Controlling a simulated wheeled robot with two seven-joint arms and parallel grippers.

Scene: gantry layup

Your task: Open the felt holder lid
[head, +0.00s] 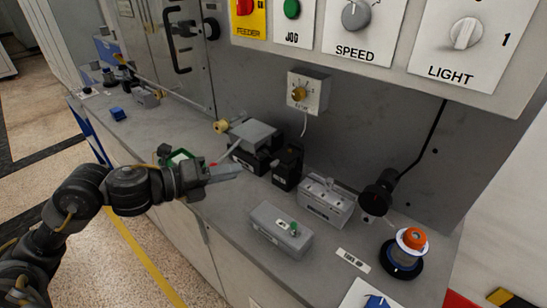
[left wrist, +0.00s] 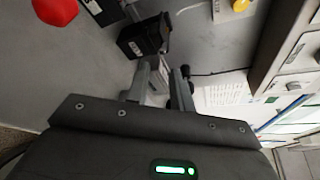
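No readable label tells me which box is the felt holder. A grey lidded box (head: 268,235) with a small green part on top sits at the front of the bench; its lid looks shut. A second grey box (head: 320,210) with fittings on top stands behind it. My left gripper (head: 238,172) reaches over the bench from the left, left of and apart from both boxes. In the left wrist view its two fingers (left wrist: 166,76) stand apart, and no held object is clear between them. My right gripper is not in view.
Black boxes (head: 287,168) stand behind my left gripper, one under a raised grey plate (head: 252,131). An orange-topped spool (head: 410,240) stands at the right. The control panel (head: 400,65) overhangs the bench.

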